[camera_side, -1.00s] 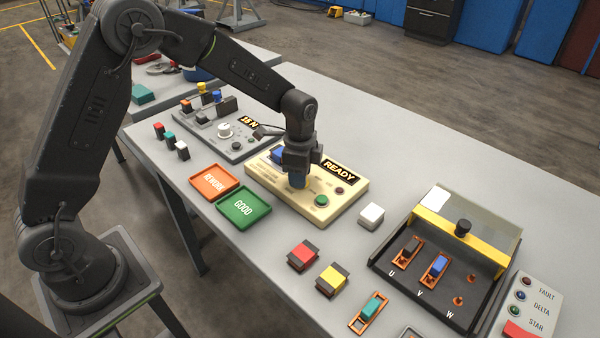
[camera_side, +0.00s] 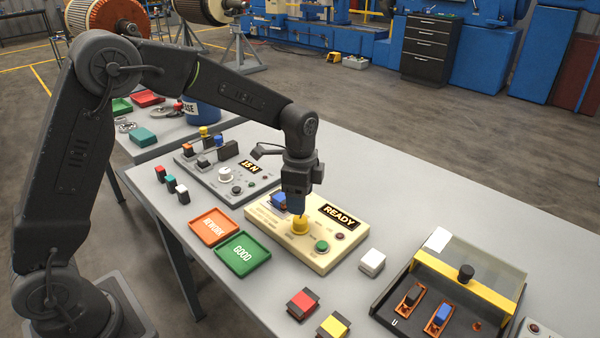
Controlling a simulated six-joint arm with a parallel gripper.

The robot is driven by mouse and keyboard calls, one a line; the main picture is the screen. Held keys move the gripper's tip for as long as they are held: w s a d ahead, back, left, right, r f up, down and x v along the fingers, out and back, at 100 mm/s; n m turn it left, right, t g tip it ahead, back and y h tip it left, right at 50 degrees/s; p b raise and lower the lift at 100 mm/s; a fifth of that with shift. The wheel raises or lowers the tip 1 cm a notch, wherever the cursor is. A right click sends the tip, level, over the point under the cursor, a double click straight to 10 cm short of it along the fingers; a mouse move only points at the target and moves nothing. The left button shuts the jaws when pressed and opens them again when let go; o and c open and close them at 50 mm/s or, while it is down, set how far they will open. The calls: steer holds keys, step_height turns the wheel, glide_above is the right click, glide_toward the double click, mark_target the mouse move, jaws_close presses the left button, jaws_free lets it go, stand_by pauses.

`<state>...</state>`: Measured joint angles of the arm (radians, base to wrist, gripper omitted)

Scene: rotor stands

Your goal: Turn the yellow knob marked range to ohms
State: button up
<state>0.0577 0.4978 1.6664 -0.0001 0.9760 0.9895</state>
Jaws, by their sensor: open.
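The yellow knob (camera_side: 300,225) stands on the cream tester panel (camera_side: 325,262), left of its green button. Its marking and the panel's small print are too small to read, so I cannot tell its setting. I cannot tell whether the fingers touch the knob. The panel's display (camera_side: 339,215) reads READY. A blue part (camera_side: 278,201) sits on the panel behind the gripper.
A grey panel (camera_side: 212,185) reading 15 N stands behind left. The orange REWORK tray (camera_side: 214,224) and green GOOD tray (camera_side: 242,254) lie left of the tester. A white block (camera_side: 372,262) and a yellow-barred fixture (camera_side: 465,283) stand to the right.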

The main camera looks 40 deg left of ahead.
mark_target(300, 218)
step_height(300, 218, up, 7)
stand_by(0.3)
steer(key=shift+r, duration=0.1)
steer(key=s+a+r+n+t, duration=0.25)
steer(key=s+r+n, duration=0.45)
steer(key=s, duration=0.6)
steer(key=s+f+n+t, duration=0.1)
steer(key=s+n+t, duration=0.2)
steer(key=s, duration=0.9)
steer(key=shift+n, duration=1)
steer(key=shift+c, duration=0.2)
